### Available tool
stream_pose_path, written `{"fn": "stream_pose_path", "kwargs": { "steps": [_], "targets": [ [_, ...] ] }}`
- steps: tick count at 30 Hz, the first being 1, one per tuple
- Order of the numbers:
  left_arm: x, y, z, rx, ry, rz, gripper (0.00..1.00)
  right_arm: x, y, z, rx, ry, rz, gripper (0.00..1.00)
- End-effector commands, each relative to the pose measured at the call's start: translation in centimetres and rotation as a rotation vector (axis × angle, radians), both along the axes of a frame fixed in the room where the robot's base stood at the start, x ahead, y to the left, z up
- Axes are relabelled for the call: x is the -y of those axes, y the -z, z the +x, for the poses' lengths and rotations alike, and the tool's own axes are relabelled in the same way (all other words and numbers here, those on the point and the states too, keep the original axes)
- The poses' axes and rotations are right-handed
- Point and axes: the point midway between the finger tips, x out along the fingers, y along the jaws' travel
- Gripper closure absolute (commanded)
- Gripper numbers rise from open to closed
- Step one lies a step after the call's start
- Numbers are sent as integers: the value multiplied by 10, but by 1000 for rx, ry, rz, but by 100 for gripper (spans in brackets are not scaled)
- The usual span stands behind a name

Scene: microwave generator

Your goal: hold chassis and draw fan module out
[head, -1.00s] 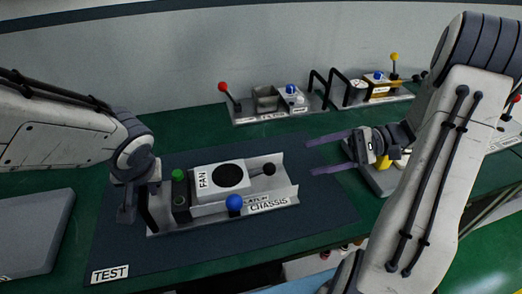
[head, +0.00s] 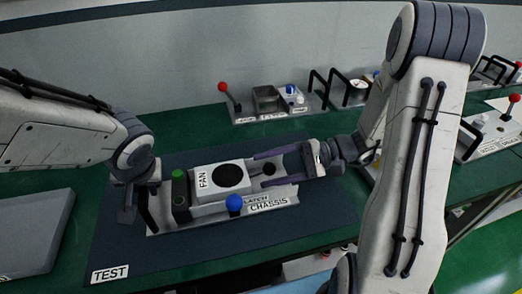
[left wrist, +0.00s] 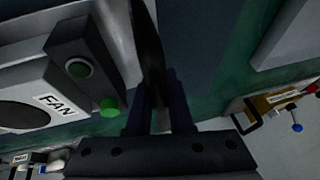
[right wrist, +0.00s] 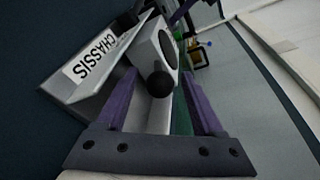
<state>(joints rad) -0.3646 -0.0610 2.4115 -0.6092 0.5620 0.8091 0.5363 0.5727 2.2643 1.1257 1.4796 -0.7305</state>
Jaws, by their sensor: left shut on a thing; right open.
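The grey chassis (head: 165,224) lies on the dark mat. The white fan module (head: 204,193), with a black round fan, sits in it; it also shows in the right wrist view (right wrist: 149,42). My left gripper (head: 140,205) is shut on the black chassis handle (left wrist: 148,40) at the chassis's left end. My right gripper (head: 259,170) is open, its purple fingers reaching in from the right on either side of the fan module's black knob (right wrist: 160,85). I cannot tell if they touch it. A blue latch knob (head: 234,203) stands at the chassis front.
A dark block with a green button (head: 178,175) stands left of the fan module. The mat (head: 250,240), marked TEST, is clear in front of the chassis. A tray with a red-topped lever (head: 222,88) is behind, and a grey panel (head: 35,230) lies at left.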

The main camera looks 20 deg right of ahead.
Motion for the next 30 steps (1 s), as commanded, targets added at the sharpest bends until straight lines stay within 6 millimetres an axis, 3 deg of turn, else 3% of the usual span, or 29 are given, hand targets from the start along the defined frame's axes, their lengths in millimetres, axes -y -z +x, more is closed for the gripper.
{"fn": "stream_pose_path", "kwargs": {
  "steps": [3, 4, 9, 30],
  "targets": [
    [-1, 4, -3, -13, -3, 4, 100, 0, 1, 0, -1, 0, 0, 31],
    [-1, 4, -3, -13, -3, 4, 100, 0, 1, 0, -1, 0, 0, 39],
    [-1, 4, -3, -13, -3, 4, 100, 0, 1, 0, -1, 0, 0, 100],
    [-1, 4, -3, -13, -3, 4, 100, 0, 1, 0, -1, -1, 0, 100]
  ]
}}
